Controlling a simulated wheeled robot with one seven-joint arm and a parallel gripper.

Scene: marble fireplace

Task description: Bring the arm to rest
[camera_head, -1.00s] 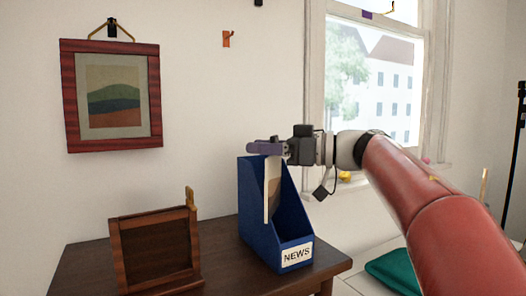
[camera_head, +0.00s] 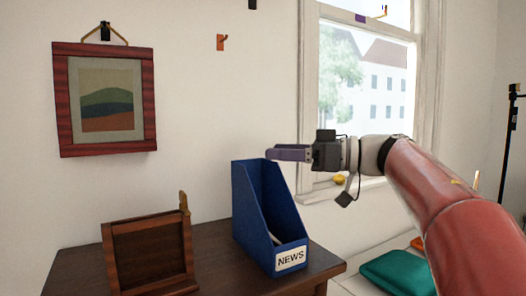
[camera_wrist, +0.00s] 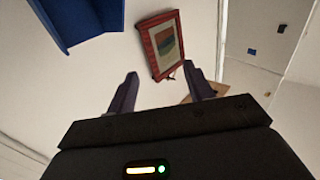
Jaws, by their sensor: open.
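My gripper (camera_head: 290,153) is held out level at the upper right of the blue magazine file, in front of the wall and window. In the wrist view its two fingers (camera_wrist: 160,90) stand wide apart with nothing between them. The blue magazine file (camera_head: 262,228), labelled NEWS, stands upright on the dark wooden table (camera_head: 80,270). A pale item shows low inside the file, mostly hidden by its side. The file also shows at the upper left of the wrist view (camera_wrist: 80,18).
A wooden stand (camera_head: 150,250) is on the table to the left. A framed picture (camera_head: 106,100) hangs on the wall. A window (camera_head: 365,90) is behind my arm. A teal cushion (camera_head: 398,272) lies at lower right. The air around my gripper is clear.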

